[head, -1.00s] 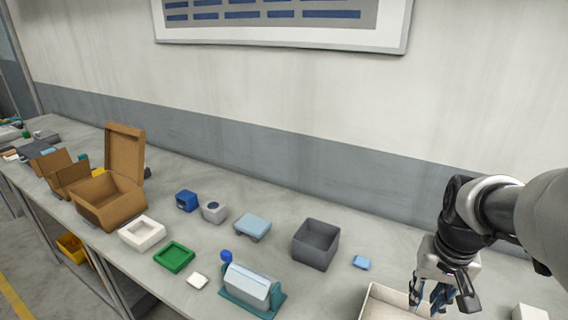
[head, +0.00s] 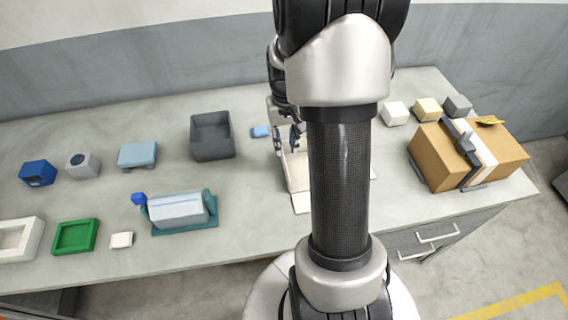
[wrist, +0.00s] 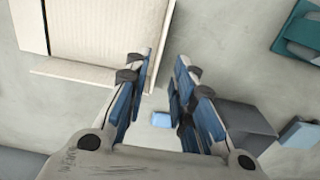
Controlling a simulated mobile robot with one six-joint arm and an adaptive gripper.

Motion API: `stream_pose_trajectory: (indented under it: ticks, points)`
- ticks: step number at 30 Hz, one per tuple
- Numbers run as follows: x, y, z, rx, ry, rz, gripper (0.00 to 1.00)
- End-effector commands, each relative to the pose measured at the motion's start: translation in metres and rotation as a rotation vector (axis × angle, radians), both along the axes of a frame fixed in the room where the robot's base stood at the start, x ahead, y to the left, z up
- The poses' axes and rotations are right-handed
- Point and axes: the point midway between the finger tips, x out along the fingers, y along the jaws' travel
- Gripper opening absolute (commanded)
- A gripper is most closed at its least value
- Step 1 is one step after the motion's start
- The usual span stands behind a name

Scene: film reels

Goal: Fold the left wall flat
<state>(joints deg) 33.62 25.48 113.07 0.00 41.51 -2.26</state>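A cream open box (head: 297,172) stands on the bench, mostly hidden behind my arm in the head view. In the wrist view the box (wrist: 90,30) fills the upper left. Its left wall (wrist: 161,25) shows there as a narrow strip along the box's right side; how far it leans I cannot tell. Another wall (wrist: 70,70) runs along the near side, and a pale flap (head: 301,203) lies at the box's front. My gripper (wrist: 160,75) is open and empty, its fingers apart near the box's corner, one overlapping the end of the left wall in view.
A grey bin (head: 212,135) and a small blue block (head: 260,131) stand left of the box. A teal holder (head: 184,228) with a pale block sits front left. Small blocks (head: 427,108) and a strapped cardboard carton (head: 437,160) are on the right. Bare bench lies between them.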

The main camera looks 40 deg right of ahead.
Motion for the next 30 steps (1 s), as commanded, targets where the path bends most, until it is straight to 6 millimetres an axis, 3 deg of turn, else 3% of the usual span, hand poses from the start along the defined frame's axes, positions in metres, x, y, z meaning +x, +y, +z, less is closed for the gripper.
stream_pose_trajectory:
  ticks: [1, 6, 12, 18, 26, 30]
  points:
    - [-0.001, 0.001, -0.015, 0.002, 0.003, 0.000, 0.23]
    - [-0.001, 0.000, -0.051, 0.002, 0.003, 0.000, 0.23]
    - [0.000, 0.000, -0.080, 0.000, 0.000, 0.000, 0.23]
    - [0.000, 0.000, -0.091, -0.001, -0.001, 0.000, 0.23]
    - [0.000, 0.000, -0.092, -0.001, -0.001, 0.000, 0.23]
    - [0.000, 0.000, -0.091, -0.001, -0.001, 0.000, 0.15]
